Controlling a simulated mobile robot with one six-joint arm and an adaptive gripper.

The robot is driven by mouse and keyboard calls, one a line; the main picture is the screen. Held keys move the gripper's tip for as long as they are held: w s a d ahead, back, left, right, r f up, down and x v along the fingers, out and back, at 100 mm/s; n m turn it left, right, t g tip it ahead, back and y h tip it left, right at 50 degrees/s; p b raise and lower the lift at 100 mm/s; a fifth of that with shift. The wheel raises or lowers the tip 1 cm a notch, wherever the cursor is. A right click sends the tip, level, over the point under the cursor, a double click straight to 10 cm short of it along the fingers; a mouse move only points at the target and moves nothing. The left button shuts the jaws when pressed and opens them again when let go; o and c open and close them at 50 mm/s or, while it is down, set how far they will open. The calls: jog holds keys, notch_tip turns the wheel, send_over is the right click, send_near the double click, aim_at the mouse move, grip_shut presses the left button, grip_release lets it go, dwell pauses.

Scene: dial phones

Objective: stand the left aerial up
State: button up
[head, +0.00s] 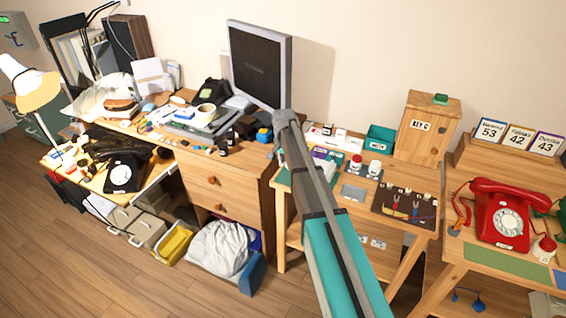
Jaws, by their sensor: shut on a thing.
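I cannot make out an aerial for certain in the head view. My gripper is not visible; my own teal and grey arm rises through the middle of the picture and hides part of the bench behind it. A black dial phone (122,174) sits on the low left desk. A red dial phone (502,216) stands on the right table, with part of a green phone (561,217) at the picture's right edge.
A dark monitor (258,65) stands on the cluttered drawer desk (213,182). Right of my arm are a teal bin (380,138), a wooden key box (425,130), a tool board (405,206) and number cards (518,136). The wooden floor (75,270) is clear at front left.

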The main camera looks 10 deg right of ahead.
jog(key=shift+w+d+r+p, duration=0.2)
jog(key=shift+w+r+p, duration=0.1)
jog(key=shift+r+p, duration=0.5)
jog(key=shift+w+d+r+p, duration=0.15)
jog(key=shift+w+r+p, duration=0.15)
jog(key=shift+r+p, duration=0.5)
jog(key=shift+d+r, duration=0.1)
jog(key=shift+r, duration=0.05)
jog(key=shift+w, duration=0.1)
jog(key=shift+w+d+r+p, duration=0.2)
jog(key=shift+r+p, duration=0.2)
jog(key=shift+p, duration=0.15)
jog(key=shift+w+d+r+p, duration=0.25)
jog(key=shift+w+r+p, duration=0.1)
jog(key=shift+r+p, duration=0.15)
jog(key=shift+w+d+r+p, duration=0.2)
jog(key=shift+w+r+p, duration=0.1)
jog(key=shift+r+p, duration=0.2)
